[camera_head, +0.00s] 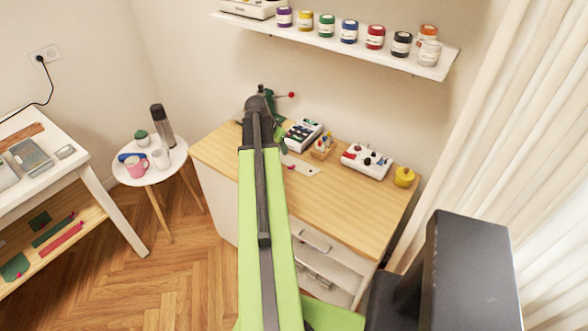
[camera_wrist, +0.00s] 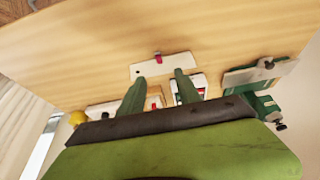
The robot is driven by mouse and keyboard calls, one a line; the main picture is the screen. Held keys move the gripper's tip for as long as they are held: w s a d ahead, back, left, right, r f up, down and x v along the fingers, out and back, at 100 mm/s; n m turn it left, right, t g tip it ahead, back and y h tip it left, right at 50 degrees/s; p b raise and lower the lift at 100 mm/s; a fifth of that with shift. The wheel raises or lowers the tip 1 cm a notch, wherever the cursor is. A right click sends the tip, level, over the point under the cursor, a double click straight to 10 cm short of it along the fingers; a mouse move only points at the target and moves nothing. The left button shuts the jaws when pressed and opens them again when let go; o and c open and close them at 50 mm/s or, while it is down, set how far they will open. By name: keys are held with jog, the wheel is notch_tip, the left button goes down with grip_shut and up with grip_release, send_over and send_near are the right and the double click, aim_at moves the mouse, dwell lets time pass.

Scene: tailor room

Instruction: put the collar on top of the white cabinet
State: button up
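A flat white piece with a small red clip or pin, which may be the collar (camera_head: 301,166), lies on the wooden top of the white cabinet (camera_head: 345,210). It also shows in the wrist view (camera_wrist: 178,66), just beyond my fingertips. My gripper (camera_wrist: 160,77) is open, its two green fingers apart with nothing held between them. It is over the wooden top; whether the fingers touch the piece I cannot tell. In the head view my arm hides the gripper and the left part of the piece.
A green clamp-like device (camera_wrist: 250,99) stands at the cabinet's back left in the head view. The cabinet top's front right is clear. A jar shelf (camera_head: 330,43) hangs above.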

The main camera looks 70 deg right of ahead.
jog(key=b, duration=0.8)
send_over(289, 166)
jog(key=a, duration=0.3)
jog(key=f, duration=0.6)
jog(key=w+f, duration=0.1)
jog(key=f, duration=0.2)
jog(key=shift+f, duration=0.2)
jog(key=shift+s+d+f+b, duration=0.1)
jog(key=shift+d+f+b, duration=0.15)
jog(key=shift+f+b, duration=0.15)
jog(key=shift+r, duration=0.15)
jog(key=b+x, duration=0.5)
jog(key=shift+s, duration=0.15)
grip_shut()
